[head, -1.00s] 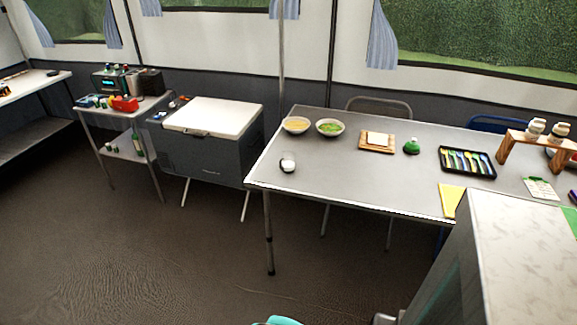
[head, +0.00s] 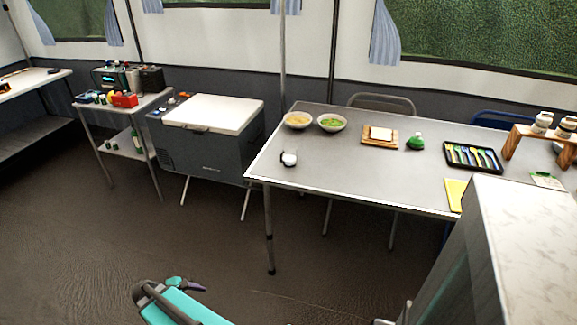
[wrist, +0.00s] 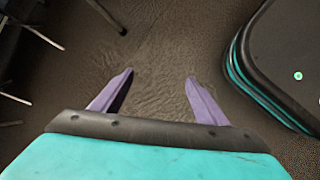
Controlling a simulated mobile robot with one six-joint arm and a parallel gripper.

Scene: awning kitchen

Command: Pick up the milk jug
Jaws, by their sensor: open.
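A small white vessel (head: 289,159) stands near the left front corner of the grey table in the head view. It may be the milk jug, but it is too small to be sure. My gripper (wrist: 160,77) is open and empty in the wrist view, its two purple fingers apart above bare floor. In the head view my gripper (head: 187,284) is low over the floor, in front of the table and well away from the white vessel. The vessel does not show in the wrist view.
The table (head: 240,250) also holds two bowls (head: 331,122), a board (head: 380,142), a green item (head: 415,141) and a cutlery tray (head: 472,157). A cool box (head: 210,140) stands left of it. A pale-topped cabinet (head: 530,230) is close on the right. Floor in front is clear.

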